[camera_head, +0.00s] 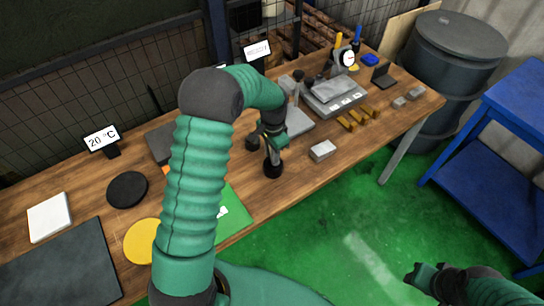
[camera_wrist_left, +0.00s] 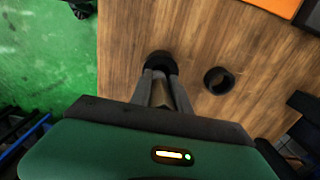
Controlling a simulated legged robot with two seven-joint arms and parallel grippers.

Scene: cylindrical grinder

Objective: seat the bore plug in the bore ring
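My left gripper (camera_head: 272,158) points down over the wooden bench. Its two grey fingers (camera_wrist_left: 160,84) reach a black round piece, the bore plug by its look (camera_wrist_left: 160,63), which also shows in the head view (camera_head: 273,170). The fingertips overlap the plug; I cannot tell whether they press on it. Bare wood shows between the fingers higher up. A black hollow ring, apparently the bore ring (camera_wrist_left: 218,80), stands apart on the bench, right of the plug in the wrist view and up-left of it in the head view (camera_head: 252,142). My right gripper (camera_head: 418,274) hangs over the floor.
A grey block (camera_head: 322,151) lies right of the left gripper. Behind are a measuring stand (camera_head: 345,60) and brass pieces (camera_head: 358,119). A green mat (camera_head: 234,208), yellow disc (camera_head: 142,242) and black disc (camera_head: 127,189) lie left. Bare wood surrounds plug and ring.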

